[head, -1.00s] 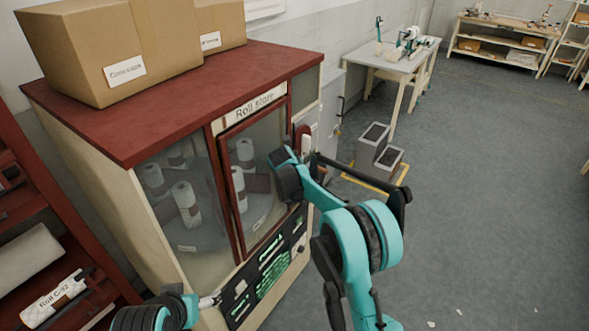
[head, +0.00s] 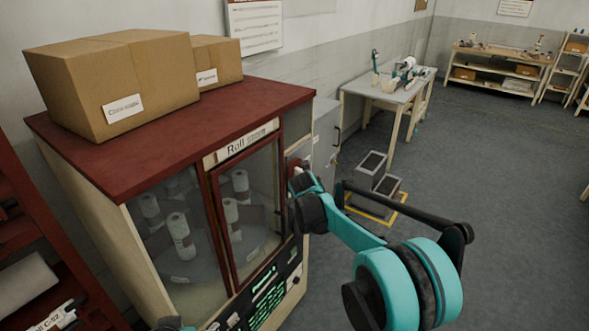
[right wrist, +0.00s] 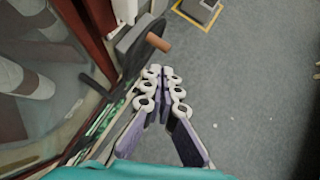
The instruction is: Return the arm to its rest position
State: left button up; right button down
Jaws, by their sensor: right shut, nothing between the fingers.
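My right arm (head: 395,275) reaches in from the lower right of the head view, its wrist beside the right front corner of the roll store cabinet. The right gripper's fingers are hard to make out there. In the right wrist view my right gripper (right wrist: 163,78) is shut, its fingertips together and empty. It hangs over the grey floor, near a dark disc (right wrist: 148,45) with a brown knob on the cabinet's side; I cannot tell whether they touch. Of my left arm only a scrap shows at the bottom edge of the head view, and its gripper is out of sight.
The roll store (head: 170,123) has a glass door that looks closed, with several white rolls (head: 181,236) behind it. Cardboard boxes (head: 120,85) stand on top. Grey stepped blocks (head: 370,172) stand beyond my right wrist. Floor (head: 510,185) at the right is clear.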

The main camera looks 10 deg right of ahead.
jog(key=s+d+r+m+g+y+b, duration=0.1)
jog(key=s+d+r+m, duration=0.1)
jog(key=s+m, duration=0.75)
jog(key=s+d+r+m+b, duration=0.1)
jog(key=s+r+m, duration=0.35)
jog(key=s, duration=0.75)
jog(key=s+f+m+y+b, duration=0.1)
jog(key=s+f+m, duration=0.4)
jog(key=s+m, duration=0.4)
jog(key=s+f+m+b, duration=0.1)
jog(key=s+f+m, duration=0.4)
jog(key=s+m, duration=0.4)
jog(key=shift+s+f+y, duration=0.25)
jog(key=shift+s+y, duration=0.15)
jog(key=shift+s, duration=0.75)
jog(key=shift+a, duration=0.1)
